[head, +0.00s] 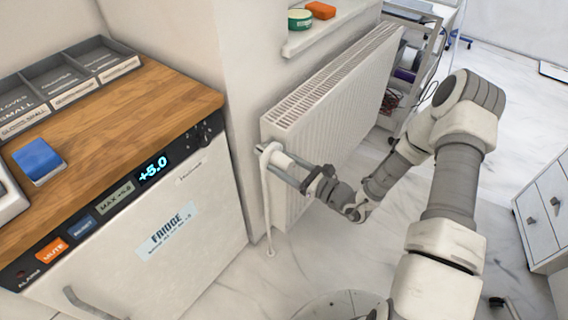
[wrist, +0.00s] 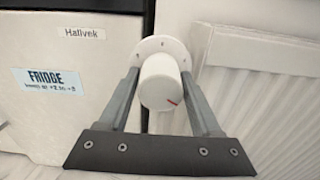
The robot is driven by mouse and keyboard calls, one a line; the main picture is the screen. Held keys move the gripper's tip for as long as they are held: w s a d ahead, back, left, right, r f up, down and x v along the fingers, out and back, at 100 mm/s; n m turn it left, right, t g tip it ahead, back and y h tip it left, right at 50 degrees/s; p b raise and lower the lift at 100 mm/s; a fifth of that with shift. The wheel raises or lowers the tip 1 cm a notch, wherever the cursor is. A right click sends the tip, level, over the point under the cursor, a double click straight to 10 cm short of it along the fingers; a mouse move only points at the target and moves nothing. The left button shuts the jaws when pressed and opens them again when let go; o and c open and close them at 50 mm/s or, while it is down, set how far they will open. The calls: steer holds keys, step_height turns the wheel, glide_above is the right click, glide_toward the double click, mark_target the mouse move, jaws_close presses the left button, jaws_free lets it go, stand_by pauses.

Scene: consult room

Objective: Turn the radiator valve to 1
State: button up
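The radiator valve (wrist: 158,82) is a white round knob with a red mark at the lower right of its face in the wrist view. In the head view the valve (head: 281,160) sits at the near end of the white radiator (head: 330,100), on a white pipe. My gripper (head: 276,163) points at it, one finger on each side. In the wrist view the fingers of my gripper (wrist: 160,85) straddle the knob, with narrow gaps or light contact at its sides; I cannot tell which. The number scale is too small to read.
A fridge (head: 165,235) with a wooden top stands close on the left. A windowsill (head: 330,25) with a green tin (head: 300,19) and an orange block (head: 321,10) is above the radiator. A trolley (head: 412,60) stands behind.

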steer(key=c, duration=0.9)
steer(key=shift+n, duration=0.3)
steer(key=n, duration=0.5)
steer(key=shift+n+b, duration=0.3)
steer(key=n+b, duration=0.1)
steer(key=n, duration=0.4)
steer(key=shift+d+b, duration=0.1)
steer(key=shift+b, duration=0.2)
steer(key=shift+n, duration=0.4)
steer(key=o, duration=1.4)
steer(key=shift+c, duration=0.2)
